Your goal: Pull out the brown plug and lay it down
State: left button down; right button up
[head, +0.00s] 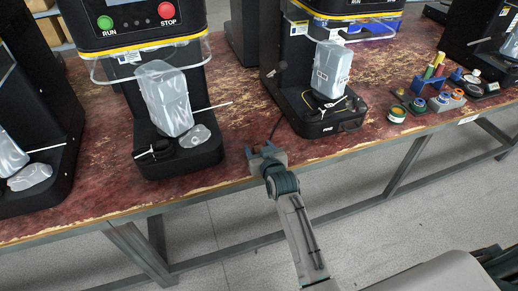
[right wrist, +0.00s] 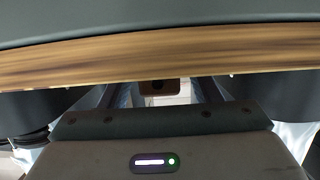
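My right gripper (head: 261,150) is at the front edge of the worktable, between two seamer machines. Its two blue fingertips stand apart. In the right wrist view a small brown block with a dark round spot (right wrist: 158,87), which looks like the brown plug, shows between the fingers, just below the table's wooden edge. I cannot tell whether the fingers touch it. In the head view the gripper mostly hides that spot, and a thin dark cable (head: 276,127) runs from there up toward the machine on the right. My left gripper is out of view.
The red, worn worktable (head: 235,120) has bare room between the left seamer base (head: 180,160) and the right one (head: 325,124). Coloured rings and a blue holder (head: 455,76) are at the right. Open floor (head: 385,230) lies in front.

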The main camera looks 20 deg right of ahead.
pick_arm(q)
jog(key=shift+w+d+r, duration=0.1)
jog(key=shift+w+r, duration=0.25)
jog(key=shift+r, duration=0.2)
pick_arm(e)
jog(key=v, duration=1)
jog(key=shift+s, duration=0.4)
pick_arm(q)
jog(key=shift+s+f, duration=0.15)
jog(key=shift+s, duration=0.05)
pick_arm(e)
jog(key=shift+r, duration=0.1)
